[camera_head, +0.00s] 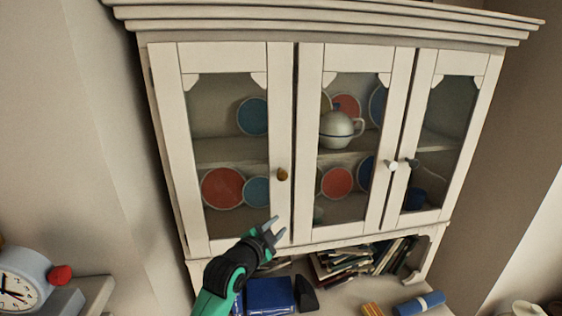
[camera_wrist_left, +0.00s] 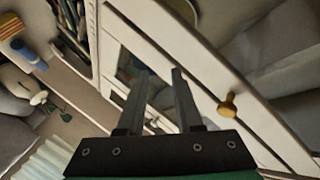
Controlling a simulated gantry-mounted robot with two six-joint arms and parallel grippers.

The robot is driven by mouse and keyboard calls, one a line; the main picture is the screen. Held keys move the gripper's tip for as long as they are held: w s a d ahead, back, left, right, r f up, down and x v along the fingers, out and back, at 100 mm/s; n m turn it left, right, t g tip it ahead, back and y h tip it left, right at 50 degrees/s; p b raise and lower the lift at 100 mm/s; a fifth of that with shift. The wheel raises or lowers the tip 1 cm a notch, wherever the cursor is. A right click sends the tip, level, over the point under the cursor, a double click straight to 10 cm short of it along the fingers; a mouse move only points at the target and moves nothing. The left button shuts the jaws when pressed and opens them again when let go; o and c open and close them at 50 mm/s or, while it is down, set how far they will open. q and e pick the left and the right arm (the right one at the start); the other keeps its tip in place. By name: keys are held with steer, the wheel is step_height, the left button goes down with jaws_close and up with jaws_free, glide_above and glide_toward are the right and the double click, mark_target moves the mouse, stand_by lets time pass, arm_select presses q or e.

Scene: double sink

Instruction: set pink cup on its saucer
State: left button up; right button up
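I cannot make out a pink cup or its saucer in either view. My left gripper (camera_head: 272,231) is open and empty, in front of the lower part of the cabinet's left glass door (camera_head: 230,140), below its brass knob (camera_head: 282,175). In the left wrist view, the two fingers (camera_wrist_left: 160,72) stand apart with nothing between them, and the brass knob (camera_wrist_left: 228,104) is to their right, clear of them. My right gripper is in neither view.
A white cabinet (camera_head: 310,42) with glass doors holds red and blue plates and a white teapot (camera_head: 337,130). Books (camera_head: 345,263) fill the shelf below. A blue box (camera_head: 270,295) stands near my arm. An alarm clock (camera_head: 22,282) is at the left.

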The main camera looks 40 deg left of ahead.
arm_select(q)
steer(key=s+d+r+n+t+h, duration=0.1)
steer(key=s+d+r+t, duration=0.15)
steer(key=d+r, duration=0.45)
steer(key=s+d+r+n+t+h, duration=0.1)
steer(key=d+r+t, duration=0.25)
steer(key=r, duration=0.85)
steer(key=s+d+r+n+t+h, duration=0.1)
steer(key=s+d+r+t+h, duration=0.1)
steer(key=s+d+r, duration=0.3)
steer(key=s+d+r+n+t+h, duration=0.2)
steer(key=s+d+r+t, duration=0.2)
steer(key=s+r, duration=0.8)
steer(key=shift+s+d+t+h, duration=0.3)
steer(key=shift+s+d, duration=0.35)
steer(key=shift+d, duration=0.2)
steer(key=shift+r, duration=0.15)
step_height(320, 180, up, 7)
steer(key=p, duration=0.7)
steer(key=shift+f, duration=0.2)
